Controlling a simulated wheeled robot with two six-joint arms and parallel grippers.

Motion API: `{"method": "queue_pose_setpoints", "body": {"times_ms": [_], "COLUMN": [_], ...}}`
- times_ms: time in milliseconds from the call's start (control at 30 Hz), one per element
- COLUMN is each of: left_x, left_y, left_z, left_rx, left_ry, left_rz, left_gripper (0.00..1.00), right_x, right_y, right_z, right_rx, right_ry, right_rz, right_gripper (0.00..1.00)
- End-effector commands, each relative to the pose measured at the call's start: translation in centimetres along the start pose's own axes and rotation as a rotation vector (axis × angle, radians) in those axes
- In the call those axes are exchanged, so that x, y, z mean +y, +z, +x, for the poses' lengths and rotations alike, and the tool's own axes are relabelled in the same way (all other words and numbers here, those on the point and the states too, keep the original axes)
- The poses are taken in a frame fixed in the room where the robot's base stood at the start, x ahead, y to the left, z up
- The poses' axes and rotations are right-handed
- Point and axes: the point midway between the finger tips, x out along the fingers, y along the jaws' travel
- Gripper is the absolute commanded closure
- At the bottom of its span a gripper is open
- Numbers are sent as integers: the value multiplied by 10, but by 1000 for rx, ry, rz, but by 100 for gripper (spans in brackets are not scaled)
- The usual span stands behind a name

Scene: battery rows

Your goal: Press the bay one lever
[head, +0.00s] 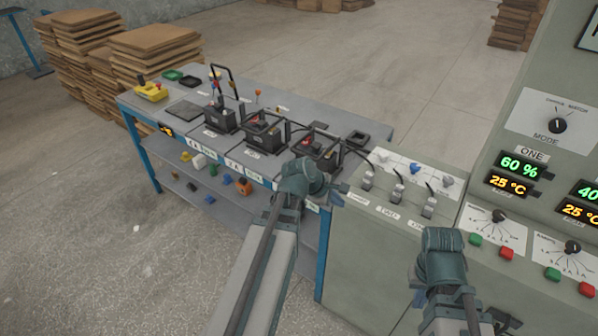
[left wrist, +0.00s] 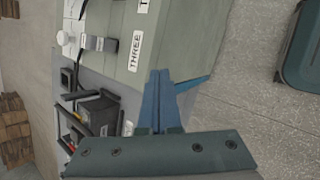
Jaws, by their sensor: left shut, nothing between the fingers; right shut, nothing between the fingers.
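Three metal levers stand in a row on the grey-green console top: a left one (head: 367,180), a middle one (head: 398,192) and a right one (head: 429,207). Each has a small label in front, too small to read surely in the head view. In the left wrist view a label reads THREE (left wrist: 136,50), beside a lever (left wrist: 98,43) at the console's end. My left gripper (head: 338,192) is shut and empty, left of the left lever; its fingers also show in the left wrist view (left wrist: 157,98). My right gripper (head: 442,262) is over the console's front, its fingers hidden behind its wrist.
A blue-framed bench (head: 376,127) with black batteries (head: 262,134) and cables stands left of the console. A tall panel (head: 540,75) with a ONE display, dials, and red and green buttons rises at right. Cardboard stacks (head: 155,45) stand behind.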

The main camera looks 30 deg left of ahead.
Motion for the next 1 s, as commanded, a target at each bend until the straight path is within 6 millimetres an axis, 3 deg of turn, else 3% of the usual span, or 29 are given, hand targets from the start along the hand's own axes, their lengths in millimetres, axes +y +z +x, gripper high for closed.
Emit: {"method": "queue_pose_setpoints", "body": {"times_ms": [33, 200, 433, 600, 1000], "left_x": [8, 38, 58, 63, 64], "left_y": [-29, -97, -164, -185, -187], "left_z": [5, -10, -37, -48, -49], "left_rx": [-6, -67, -166, -208, -215], "left_ry": [63, 253, 429, 483, 490], "left_rz": [-149, -606, -1017, -1143, -1162], "left_gripper": [100, 100, 100, 100, 100], "right_x": [-2, -4, -6, -6, -6], "right_y": [-1, -2, -4, -4, -4], "right_z": [18, 42, 61, 65, 66], "right_rx": [0, 0, 0, 0, 0], "right_ry": [0, 0, 0, 0, 0], "right_rz": [0, 0, 0, 0, 0], "right_gripper": [100, 100, 100, 100, 100]}}
